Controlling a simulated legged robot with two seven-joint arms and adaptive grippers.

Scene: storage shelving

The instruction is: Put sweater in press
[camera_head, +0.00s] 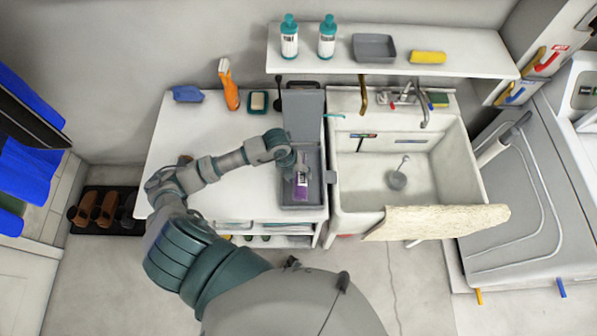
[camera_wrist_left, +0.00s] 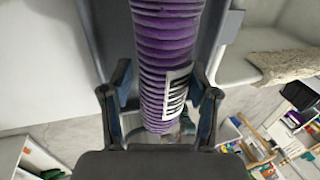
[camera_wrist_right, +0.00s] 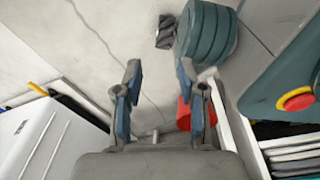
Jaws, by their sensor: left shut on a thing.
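The purple sweater (camera_head: 301,191) is a ribbed roll with a white label. It is at the grey press (camera_head: 318,208), a box with a raised lid (camera_head: 303,112), beside the sink. My left gripper (camera_head: 298,168) is shut on the sweater, over the press. In the left wrist view the sweater (camera_wrist_left: 165,50) runs lengthwise between the two fingers, with the label near the right finger. Whether the sweater touches the press floor is hard to tell. My right gripper (camera_wrist_right: 158,75) is open and empty over the floor; it does not show in the head view.
The press stands on a white table (camera_head: 170,140) with an orange bottle (camera_head: 228,84), a soap dish (camera_head: 258,102) and a blue cloth (camera_head: 187,93). A sink (camera_head: 460,180) with a cream rug (camera_head: 440,221) over its front edge is to the right. A shelf (camera_head: 460,66) hangs above.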

